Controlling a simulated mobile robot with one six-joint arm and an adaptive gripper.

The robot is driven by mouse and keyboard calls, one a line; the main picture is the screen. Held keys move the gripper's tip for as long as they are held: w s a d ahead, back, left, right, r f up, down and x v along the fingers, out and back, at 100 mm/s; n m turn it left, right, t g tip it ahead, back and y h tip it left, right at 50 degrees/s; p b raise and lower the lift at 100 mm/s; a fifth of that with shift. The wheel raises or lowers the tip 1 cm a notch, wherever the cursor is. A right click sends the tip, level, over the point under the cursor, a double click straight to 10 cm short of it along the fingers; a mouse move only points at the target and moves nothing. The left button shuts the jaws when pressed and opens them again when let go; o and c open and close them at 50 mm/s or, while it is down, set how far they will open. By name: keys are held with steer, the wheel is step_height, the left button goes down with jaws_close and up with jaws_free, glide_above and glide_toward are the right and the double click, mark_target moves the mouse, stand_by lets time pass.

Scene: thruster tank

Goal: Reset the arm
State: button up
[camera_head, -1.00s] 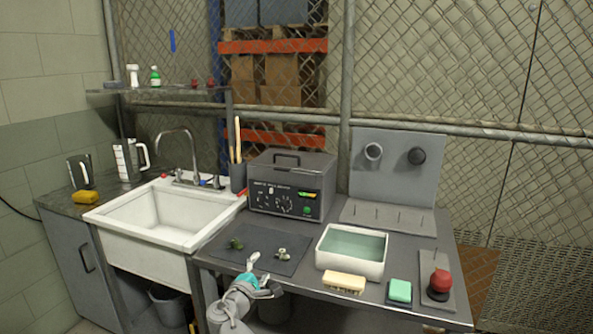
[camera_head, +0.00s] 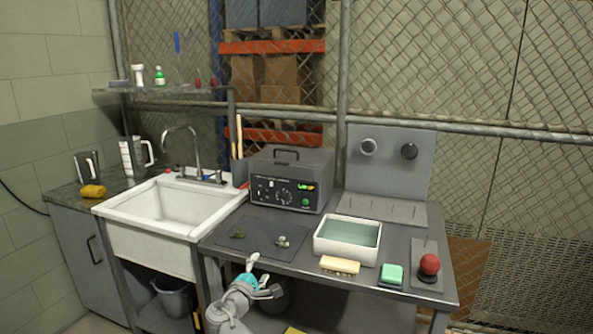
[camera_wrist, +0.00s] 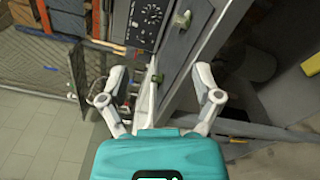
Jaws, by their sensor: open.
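My gripper (camera_head: 264,276) is at the front edge of the workbench (camera_head: 300,258), left of centre in the head view. Its fingers are spread and nothing shows between them. In the wrist view my gripper (camera_wrist: 160,88) is also open, with its teal body at the bottom of the picture. Beyond the fingers lies a dark mat (camera_head: 262,232) on the bench. On the mat are a small dark green part (camera_head: 238,234) and a small pale part (camera_head: 282,242), both apart from my gripper.
A white sink (camera_head: 150,235) stands left. A grey control box (camera_head: 318,165) is behind the mat. A wire fence closes the back.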

steer(key=s+d+f+m+g, duration=0.3)
steer(key=d+f+m+g, duration=0.35)
steer(key=d, duration=0.55)
steer(key=s+d+f+m+g, duration=0.2)
steer(key=d+f+m+g, duration=0.5)
steer(key=d, duration=0.4)
steer(key=s+d+f+m+g+y, duration=0.4)
steer(key=s+f+m+y, duration=0.15)
steer(key=s, duration=0.35)
step_height(320, 180, up, 18)
steer(key=p, duration=1.7)
steer(key=shift+f+n, duration=0.15)
steer(key=shift+n, duration=0.15)
steer(key=shift+s+t, duration=0.1)
steer(key=shift+t, duration=0.15)
steer(key=shift+c, duration=0.2)
